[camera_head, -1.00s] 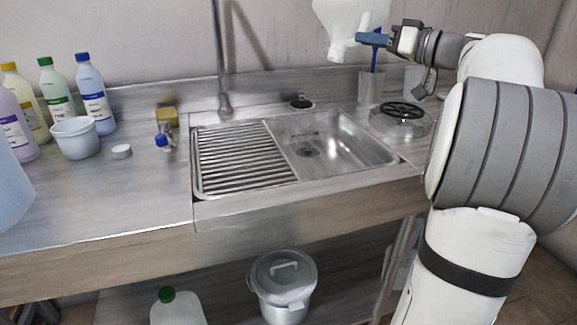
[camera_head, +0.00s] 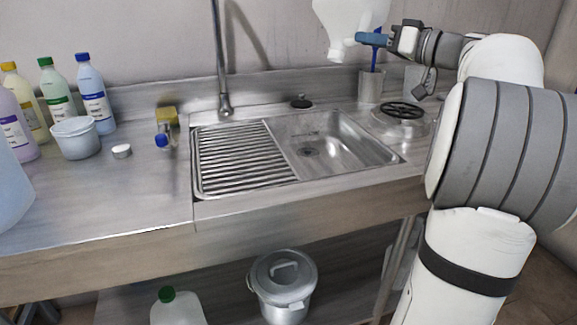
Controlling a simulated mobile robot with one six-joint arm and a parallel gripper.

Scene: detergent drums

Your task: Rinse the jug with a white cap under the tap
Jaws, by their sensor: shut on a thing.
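A translucent white jug (camera_head: 345,18) is held high above the back right of the sink, tipped with its neck down; the top of the picture cuts it off. My gripper (camera_head: 372,39), with blue fingers, is shut on it from the right. Whether a cap is on its mouth is unclear. A small white cap (camera_head: 121,151) lies on the counter left of the sink. The tap (camera_head: 224,70) is a tall metal pipe behind the sink, left of the jug and apart from it. The sink basin (camera_head: 350,150) looks empty.
A ribbed drainboard (camera_head: 240,160) fills the sink's left half. Several bottles and a white tub (camera_head: 75,138) stand at the left. A metal cup (camera_head: 371,86) and a round lidded vessel (camera_head: 402,118) stand at the right. A green-capped jug (camera_head: 176,308) and lidded bucket (camera_head: 284,285) sit below.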

